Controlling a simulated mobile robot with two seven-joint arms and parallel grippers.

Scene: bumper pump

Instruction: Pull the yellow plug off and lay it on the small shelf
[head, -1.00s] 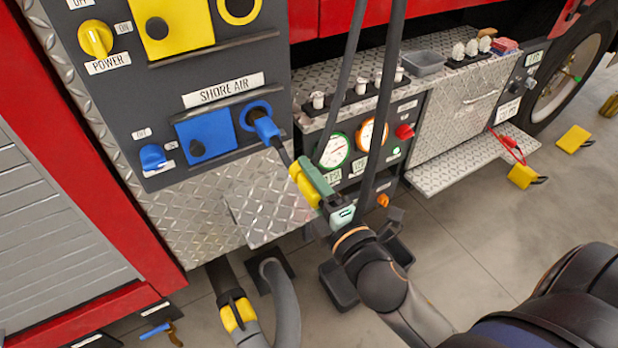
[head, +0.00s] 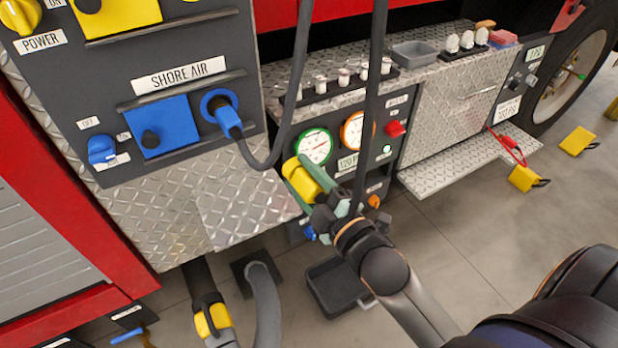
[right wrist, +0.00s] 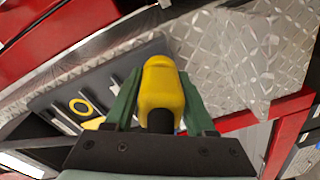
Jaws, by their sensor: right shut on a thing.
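The yellow plug (head: 308,174) is between the green fingers of my right gripper (head: 310,182) in the head view, in front of the round gauges. In the right wrist view the yellow plug (right wrist: 161,88) stands out past the fingertips, with its black end towards the palm. My right gripper (right wrist: 160,105) is shut on it, clear of the panel. A small diamond-plate shelf (head: 247,212) juts out below the SHORE AIR panel, left of the gripper. My left gripper is not in view.
A blue plug (head: 229,122) with a dark cable sits in the SHORE AIR socket. A longer diamond-plate ledge (head: 470,160) is at the right. A dark tray (head: 335,285) and grey hose (head: 264,300) are below.

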